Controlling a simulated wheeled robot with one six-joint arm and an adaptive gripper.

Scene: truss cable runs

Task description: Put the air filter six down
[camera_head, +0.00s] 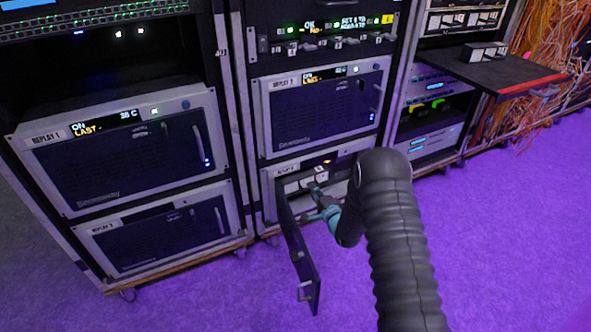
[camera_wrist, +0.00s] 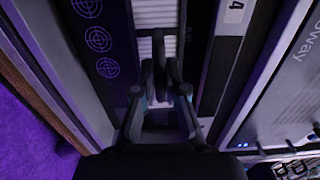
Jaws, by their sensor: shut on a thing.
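The air filter, with white pleats (camera_wrist: 170,18) in a dark frame, shows in the wrist view ahead of my fingers. Its number cannot be read. My gripper (camera_wrist: 160,75) is shut on a narrow dark part at the middle of the filter, with the fingertips close together. In the head view my gripper (camera_head: 316,200) is at the opening of the lower middle unit, behind its open door (camera_head: 297,255). My arm hides the right part of this unit. How deep the filter sits cannot be told.
The open door hangs out to the left of my gripper. The closed unit labelled Replay 1 (camera_head: 125,160) stands at left, and another closed unit (camera_head: 320,110) is above the opening. A shelf with a red edge (camera_head: 500,72) juts out at right. The purple floor in front is clear.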

